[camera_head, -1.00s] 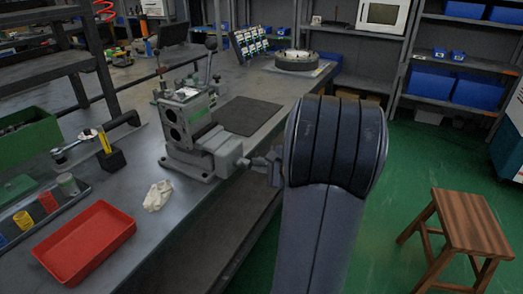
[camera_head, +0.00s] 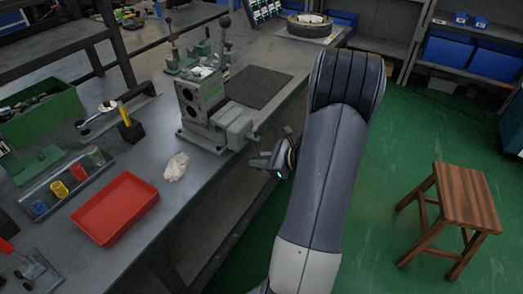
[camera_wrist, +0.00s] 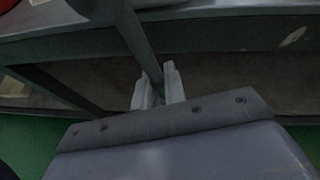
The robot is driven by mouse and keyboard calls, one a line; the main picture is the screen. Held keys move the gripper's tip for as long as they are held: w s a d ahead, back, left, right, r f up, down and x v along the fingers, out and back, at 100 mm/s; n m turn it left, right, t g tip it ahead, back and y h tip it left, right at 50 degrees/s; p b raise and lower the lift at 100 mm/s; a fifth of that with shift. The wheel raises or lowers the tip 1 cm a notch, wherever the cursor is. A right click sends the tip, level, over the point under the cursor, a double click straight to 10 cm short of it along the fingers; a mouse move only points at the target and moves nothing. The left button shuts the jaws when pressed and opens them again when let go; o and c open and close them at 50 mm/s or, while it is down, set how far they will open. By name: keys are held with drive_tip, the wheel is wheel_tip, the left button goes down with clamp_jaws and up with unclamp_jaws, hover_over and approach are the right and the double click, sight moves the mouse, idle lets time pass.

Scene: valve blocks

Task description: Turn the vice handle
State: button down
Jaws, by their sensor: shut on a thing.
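The grey vice (camera_head: 237,124) is fixed near the bench's front edge, with a grey valve block (camera_head: 201,94) at its rear end. My gripper (camera_head: 262,160) is just off the bench edge, below and right of the vice's front end. In the wrist view, my gripper's two pale fingers (camera_wrist: 158,92) are shut around a dark bar, the vice handle (camera_wrist: 145,50), which runs up and left from between them. In the head view the handle is too small and dark to make out clearly. Its angle cannot be told there.
A red tray (camera_head: 115,208), a white rag (camera_head: 176,167) and a rack of coloured cylinders (camera_head: 70,186) lie on the bench. A dark mat (camera_head: 258,87) lies behind the vice. A wooden stool (camera_head: 466,198) stands on the green floor, right of my arm.

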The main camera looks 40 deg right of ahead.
drive_tip(key=shift+s+a+m+p, duration=0.15)
drive_tip(key=shift+a+m+p, duration=0.15)
drive_tip(key=shift+a, duration=0.1)
drive_tip(key=c, duration=1.5)
unclamp_jaws()
drive_tip(key=p+v, duration=0.1)
drive_tip(key=v, duration=0.9)
drive_tip(key=shift+s+d+r, duration=0.1)
drive_tip(key=shift+s+d, duration=0.15)
drive_tip(key=shift+d, duration=0.1)
drive_tip(key=shift+w, duration=0.1)
